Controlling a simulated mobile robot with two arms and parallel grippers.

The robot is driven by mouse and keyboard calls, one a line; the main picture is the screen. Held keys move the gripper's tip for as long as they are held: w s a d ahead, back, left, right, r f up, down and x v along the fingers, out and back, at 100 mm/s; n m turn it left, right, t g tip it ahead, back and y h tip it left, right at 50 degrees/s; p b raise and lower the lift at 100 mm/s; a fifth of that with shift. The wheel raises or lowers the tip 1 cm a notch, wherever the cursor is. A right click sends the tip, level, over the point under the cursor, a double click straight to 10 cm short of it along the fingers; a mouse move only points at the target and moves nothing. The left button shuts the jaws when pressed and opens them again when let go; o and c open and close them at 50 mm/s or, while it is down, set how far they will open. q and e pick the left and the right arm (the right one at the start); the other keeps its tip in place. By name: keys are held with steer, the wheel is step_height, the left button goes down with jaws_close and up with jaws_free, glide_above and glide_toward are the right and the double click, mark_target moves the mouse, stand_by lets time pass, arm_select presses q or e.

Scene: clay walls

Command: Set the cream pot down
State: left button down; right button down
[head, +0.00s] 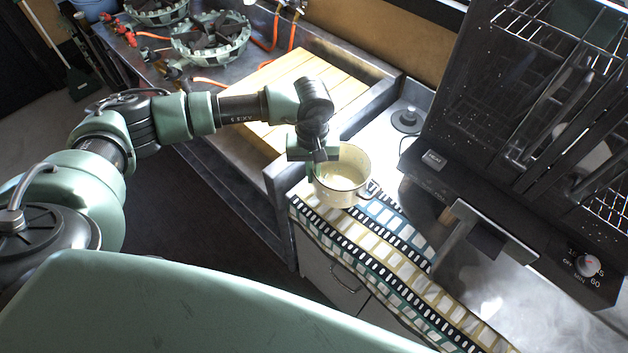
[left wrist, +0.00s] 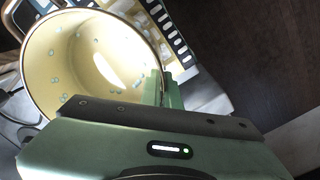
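The cream pot (head: 349,187) is at the end of my left arm in the head view, upright or nearly so, over the near corner of a patterned cloth. I cannot tell whether its base touches the cloth. In the left wrist view the pot's pale yellow inside (left wrist: 85,65) shows, speckled and empty. My left gripper (head: 316,170) is at the pot's left rim. Its green fingers (left wrist: 165,91) stand on both sides of the rim, closed on the wall. My right gripper is not in view.
The patterned cloth (head: 385,249) runs along the counter front. A black oven-like appliance (head: 480,180) with wire racks stands to the right. A sink with a slatted wooden board (head: 341,97) lies behind left. A small black knob-shaped item (head: 407,120) stands on the counter behind.

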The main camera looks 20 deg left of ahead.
arm_select(q)
steer(key=shift+f+p, duration=0.6)
steer(key=shift+f, duration=2)
steer(key=shift+f+b, duration=0.15)
steer(key=shift+b, duration=0.15)
steer(key=c, duration=1.7)
jaws_free()
